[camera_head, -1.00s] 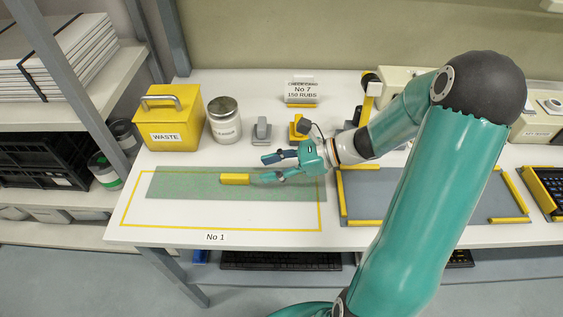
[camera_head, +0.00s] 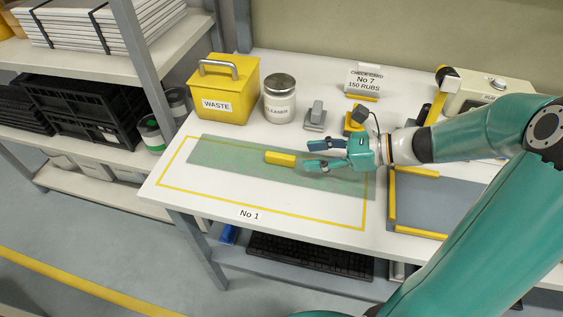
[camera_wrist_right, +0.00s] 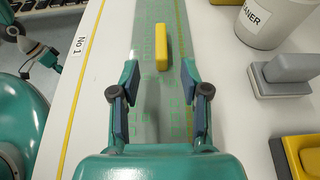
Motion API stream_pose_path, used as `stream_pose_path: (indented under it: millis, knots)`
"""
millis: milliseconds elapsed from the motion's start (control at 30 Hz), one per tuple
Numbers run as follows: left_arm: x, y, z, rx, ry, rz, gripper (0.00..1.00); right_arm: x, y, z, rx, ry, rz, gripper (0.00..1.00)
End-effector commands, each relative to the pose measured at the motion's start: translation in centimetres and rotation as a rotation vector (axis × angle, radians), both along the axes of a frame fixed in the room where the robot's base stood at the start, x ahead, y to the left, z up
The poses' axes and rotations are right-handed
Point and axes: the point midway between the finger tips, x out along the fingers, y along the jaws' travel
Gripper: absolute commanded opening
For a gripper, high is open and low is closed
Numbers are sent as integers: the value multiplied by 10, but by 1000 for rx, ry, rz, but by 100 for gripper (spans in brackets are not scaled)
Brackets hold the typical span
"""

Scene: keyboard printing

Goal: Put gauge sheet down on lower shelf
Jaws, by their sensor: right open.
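The gauge sheet (camera_head: 225,154) is a long, thin, see-through green strip with a yellow grip block (camera_head: 280,159). My right gripper (camera_head: 308,155) is open and empty, low over the sheet, to the right of the block. In the right wrist view the block (camera_wrist_right: 161,47) stands just beyond the open fingertips (camera_wrist_right: 159,75), apart from them. A gripper-like part of my left arm (camera_wrist_right: 35,52) shows at the left edge there, too small to read. A lower shelf (camera_head: 270,262) under the table is partly hidden.
A yellow waste box (camera_head: 222,92), a cleaner jar (camera_head: 279,100) and a grey stamp-like block (camera_head: 315,118) stand behind the sheet. A dark keyboard (camera_head: 310,257) lies on the under-table shelf. A rack at left holds black crates (camera_head: 85,118). Floor at front left is clear.

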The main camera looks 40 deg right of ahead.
Motion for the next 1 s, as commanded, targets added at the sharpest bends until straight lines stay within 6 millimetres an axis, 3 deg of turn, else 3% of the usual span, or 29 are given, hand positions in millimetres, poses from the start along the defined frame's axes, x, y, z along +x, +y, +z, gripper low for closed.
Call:
stream_pose_path:
  millis: [100, 367, 700, 1000]
  knots:
    - [0, 0, -2, 0, 0, 0, 40, 15, 13, -8, 1, -1, 5, 46]
    - [0, 0, -3, 0, 0, 0, 40, 27, 23, -14, 0, 0, 1, 46]
    - [0, 0, -4, 0, 0, 0, 40, 59, 49, -28, 0, 0, 3, 46]
    - [0, 0, -4, 0, 0, 0, 40, 64, 51, -29, -1, -1, -1, 46]
